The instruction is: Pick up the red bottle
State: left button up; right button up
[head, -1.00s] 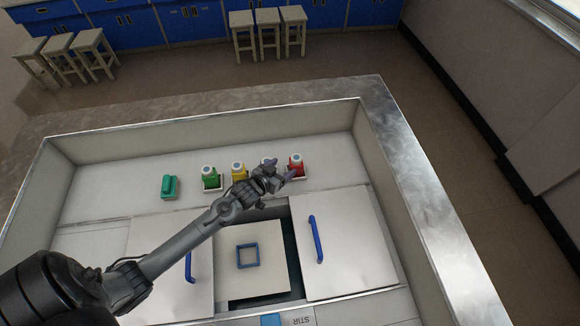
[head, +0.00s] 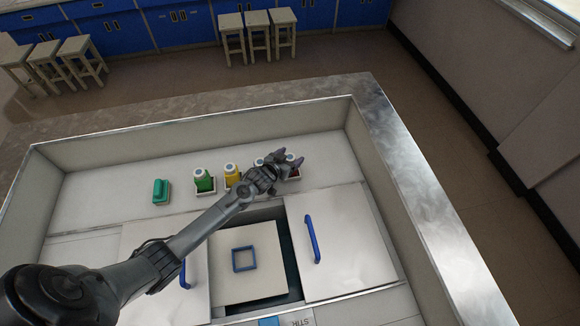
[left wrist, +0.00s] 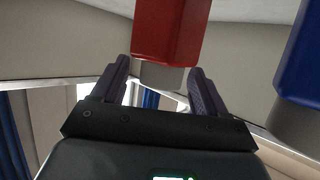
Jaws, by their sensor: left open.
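The red bottle (head: 294,172) stands at the right end of the bottle row in the head view, mostly hidden behind my left gripper (head: 289,157). In the left wrist view the red bottle (left wrist: 172,28) hangs upside down in the picture, with its pale cap (left wrist: 163,76) toward the gripper. My left gripper (left wrist: 160,88) is open, with one finger on each side of the cap in that view. I cannot tell whether either finger touches it. My right gripper is not in view.
A green bottle (head: 203,183) and a yellow bottle (head: 231,176) stand to the left in the row. A blue bottle (left wrist: 303,62) is close beside the red one. A green block (head: 160,191) lies farther left. A blue square frame (head: 244,259) and blue handles (head: 311,239) are nearer.

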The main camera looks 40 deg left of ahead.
pick_arm(q)
jog(key=shift+x, duration=1)
grip_shut()
